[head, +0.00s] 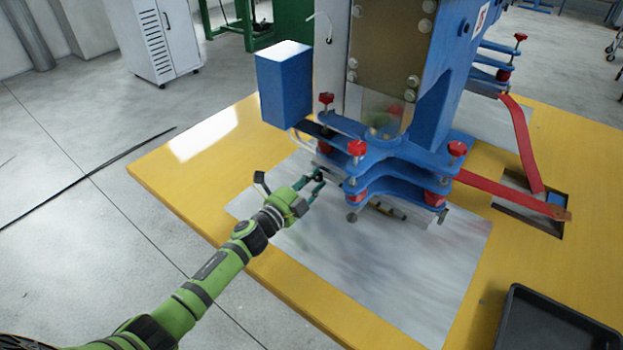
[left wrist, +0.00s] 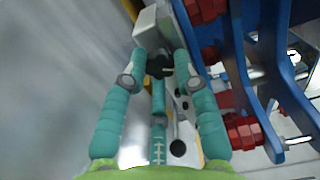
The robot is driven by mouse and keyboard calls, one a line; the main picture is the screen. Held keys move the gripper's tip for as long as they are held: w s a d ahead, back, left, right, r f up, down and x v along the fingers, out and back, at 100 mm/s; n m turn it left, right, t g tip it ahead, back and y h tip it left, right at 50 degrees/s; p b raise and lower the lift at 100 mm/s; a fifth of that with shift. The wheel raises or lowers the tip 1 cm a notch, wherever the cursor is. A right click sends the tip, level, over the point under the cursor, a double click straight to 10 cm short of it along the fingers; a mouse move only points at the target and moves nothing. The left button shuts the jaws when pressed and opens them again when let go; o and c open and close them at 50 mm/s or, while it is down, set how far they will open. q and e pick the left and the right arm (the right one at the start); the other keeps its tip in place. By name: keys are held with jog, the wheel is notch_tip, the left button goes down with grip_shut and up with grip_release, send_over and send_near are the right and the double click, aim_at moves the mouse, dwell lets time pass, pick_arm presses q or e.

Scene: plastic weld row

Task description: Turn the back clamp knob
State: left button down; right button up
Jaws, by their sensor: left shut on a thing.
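My left gripper (head: 314,186) reaches in from the left to the near-left side of the blue clamp assembly (head: 392,170). In the left wrist view the teal fingers of my left gripper (left wrist: 160,72) are closed around a black knob (left wrist: 160,63), which sits by a light grey block. The fingers hide part of this knob, and I cannot tell how far it is turned. My right gripper is in neither view.
Red knobs (head: 357,148) stand on the blue arms close to my left gripper. Red straps (head: 500,188) run right over the yellow table (head: 190,180). A black tray (head: 550,325) lies at the lower right. The grey sheet (head: 400,270) in front is largely clear.

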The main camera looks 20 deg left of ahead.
pick_arm(q)
jog(key=n+p, duration=0.1)
jog(key=n, duration=0.4)
jog(key=shift+r, duration=0.15)
jog(key=shift+n, duration=0.3)
dwell(0.3)
jog(key=c, duration=1)
grip_release()
jog(key=shift+o, duration=0.2)
jog(key=shift+s+a+f, duration=0.15)
jog(key=shift+s+f, duration=0.05)
jog(key=shift+s, duration=0.3)
jog(key=v, duration=1)
jog(key=shift+s+a+r, duration=0.15)
jog(key=shift+s+r, duration=0.05)
jog(key=shift+s, duration=0.2)
